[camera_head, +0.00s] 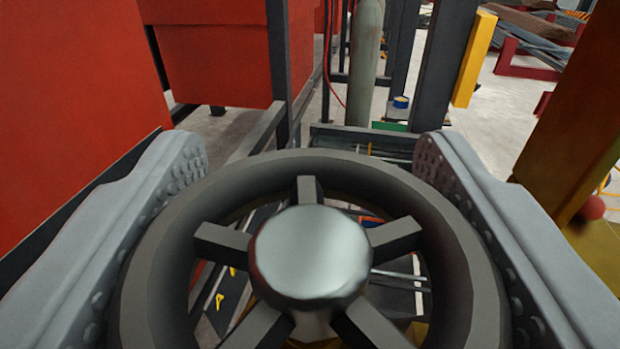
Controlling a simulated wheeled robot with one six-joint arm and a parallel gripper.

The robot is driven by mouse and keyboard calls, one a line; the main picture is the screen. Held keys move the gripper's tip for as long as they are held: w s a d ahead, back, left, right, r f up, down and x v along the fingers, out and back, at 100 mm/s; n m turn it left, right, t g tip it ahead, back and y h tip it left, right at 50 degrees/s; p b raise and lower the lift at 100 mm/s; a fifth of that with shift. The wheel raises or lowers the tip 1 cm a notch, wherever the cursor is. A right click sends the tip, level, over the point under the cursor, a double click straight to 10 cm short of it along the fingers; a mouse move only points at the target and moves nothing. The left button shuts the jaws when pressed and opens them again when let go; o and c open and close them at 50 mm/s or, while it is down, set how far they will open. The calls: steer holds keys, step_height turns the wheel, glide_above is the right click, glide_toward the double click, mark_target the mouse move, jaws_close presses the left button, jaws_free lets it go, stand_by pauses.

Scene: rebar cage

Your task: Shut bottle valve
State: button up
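The bottle valve's dark grey handwheel (345,170) fills the lower middle of the view, with several spokes and a shiny round metal hub (311,255). My gripper (312,165) has its two light grey, studded fingers on either side of the wheel, left and right. The fingers are spread wide, with the wheel between them. The left finger and the right finger come very close to the rim; I cannot tell whether they touch it. The bottle under the wheel is hidden.
Red cabinets (215,55) stand close on the left. A grey-green cylinder (365,60) stands behind, beside dark upright posts (440,75). A yellow-brown post (575,125) with a red ball (592,208) is close on the right. Concrete floor (490,125) shows beyond.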

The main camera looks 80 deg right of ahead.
steer(key=shift+m+g, duration=0.4)
steer(key=shift+g, duration=0.2)
steer(key=m+g, duration=0.1)
steer(key=g, duration=0.1)
steer(key=m+g, duration=0.2)
steer(key=g, duration=0.1)
steer(key=shift+s+m+g+y, duration=0.15)
steer(key=shift+m+g+y, duration=0.15)
steer(key=shift+s+a+m+g+y, duration=0.15)
steer(key=shift+m+g+y, duration=0.4)
steer(key=shift+m+g, duration=0.45)
steer(key=shift+s+m+g+y, duration=0.1)
steer(key=shift+m+g+y, duration=0.5)
steer(key=shift+g, duration=0.7)
steer(key=shift+s+m+g+y, duration=0.15)
steer(key=shift+m+g+y, duration=0.8)
steer(key=shift+g, duration=0.25)
steer(key=o, duration=0.9)
steer(key=shift+a, duration=0.1)
steer(key=shift+o, duration=0.2)
steer(key=shift+n+t+h, duration=0.85)
steer(key=shift+t+h, duration=0.05)
steer(key=shift+t, duration=0.2)
